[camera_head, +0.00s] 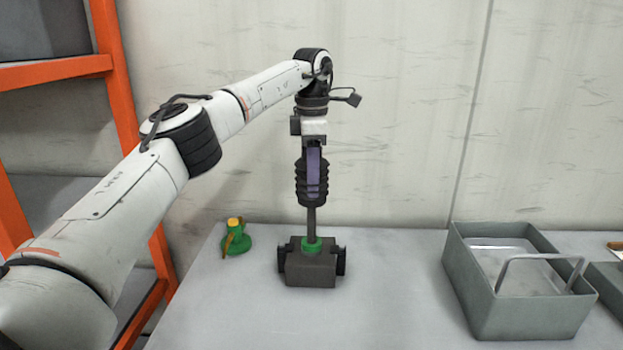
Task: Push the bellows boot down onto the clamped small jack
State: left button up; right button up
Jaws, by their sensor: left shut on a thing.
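My left gripper (314,178) points straight down over the table and is shut on the black ribbed bellows boot (301,186). Part of the boot is hidden behind the purple finger. Directly below is the small jack (311,245), whose green body shows at the top of the dark grey clamp block (311,268). A thin dark upright shaft (311,222) spans the space between the boot's lower end and the green body. The boot's ribbed part is above the green body, apart from it. Whether the shaft runs up inside the boot is hidden. My right gripper is not in view.
A green jack with a yellow top (235,238) stands on the table (400,300) left of the clamp. A grey open bin (525,310) with a metal handle is at the right, beside another container (608,285). An orange rack (122,90) stands at the left. The table between clamp and bin is clear.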

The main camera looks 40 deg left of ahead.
pick_arm(q)
jog(key=shift+f, duration=0.15)
jog(key=b, duration=0.1)
send_over(312, 230)
jog(key=shift+w+a+f, duration=0.15)
jog(key=shift+f, duration=0.55)
jog(key=shift+w+a+f, duration=0.1)
jog(key=shift+f, duration=0.65)
jog(key=shift+w+a+f, duration=0.15)
jog(key=shift+f, duration=0.55)
jog(key=shift+f+b, duration=0.4)
jog(key=shift+f, duration=1.7)
jog(key=shift+f, duration=0.25)
jog(key=shift+f+b, duration=0.35)
jog(key=shift+f, duration=1.8)
jog(key=o, duration=1.2)
jog(key=shift+f, duration=0.1)
